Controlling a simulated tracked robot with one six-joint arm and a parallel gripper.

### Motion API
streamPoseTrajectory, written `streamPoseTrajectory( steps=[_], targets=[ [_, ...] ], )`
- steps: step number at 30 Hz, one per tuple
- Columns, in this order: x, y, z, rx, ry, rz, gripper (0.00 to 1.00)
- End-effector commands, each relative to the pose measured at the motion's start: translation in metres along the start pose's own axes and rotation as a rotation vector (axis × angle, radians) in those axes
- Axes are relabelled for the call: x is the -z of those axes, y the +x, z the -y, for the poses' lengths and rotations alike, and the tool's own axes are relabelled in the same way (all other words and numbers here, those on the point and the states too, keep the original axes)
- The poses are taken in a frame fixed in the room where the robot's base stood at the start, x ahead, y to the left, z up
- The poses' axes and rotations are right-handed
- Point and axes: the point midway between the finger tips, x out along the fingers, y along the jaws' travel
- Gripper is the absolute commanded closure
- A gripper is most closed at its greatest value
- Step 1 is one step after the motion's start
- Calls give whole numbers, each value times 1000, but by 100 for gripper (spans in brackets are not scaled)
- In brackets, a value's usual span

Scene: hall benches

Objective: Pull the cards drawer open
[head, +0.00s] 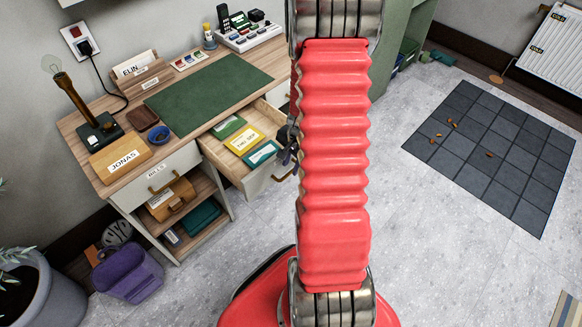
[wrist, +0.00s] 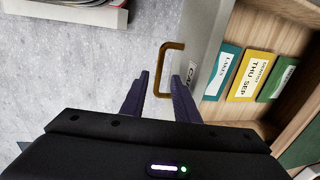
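The cards drawer (head: 256,186) stands pulled out from the desk in the head view, with green, yellow and teal cards lying inside. Its white front (wrist: 208,45) shows in the wrist view, with a label partly hidden by a finger. The brass handle (wrist: 161,72) sticks out from that front. My gripper (wrist: 162,78) is open, with one dark finger on each side of the handle bar and gaps visible between. In the head view my gripper (head: 288,150) is mostly hidden behind my red arm, close to the drawer front.
The desk's green mat (head: 208,92) lies behind the drawer. A second, closed drawer (head: 157,176) is to the left, above open shelves. A purple bin (head: 128,272) and plant pot (head: 40,295) stand at lower left. The floor in front of the drawer is clear.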

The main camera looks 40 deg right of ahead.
Motion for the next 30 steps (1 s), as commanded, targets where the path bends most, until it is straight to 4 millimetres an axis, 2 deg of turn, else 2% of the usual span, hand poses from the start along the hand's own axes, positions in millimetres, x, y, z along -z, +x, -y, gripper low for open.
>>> streamPoseTrajectory(
  steps=[21, 30],
  targets=[
    [0, -85, 1, 2, 0, -2, 72],
    [0, -106, 0, 0, 0, -1, 72]
  ],
)
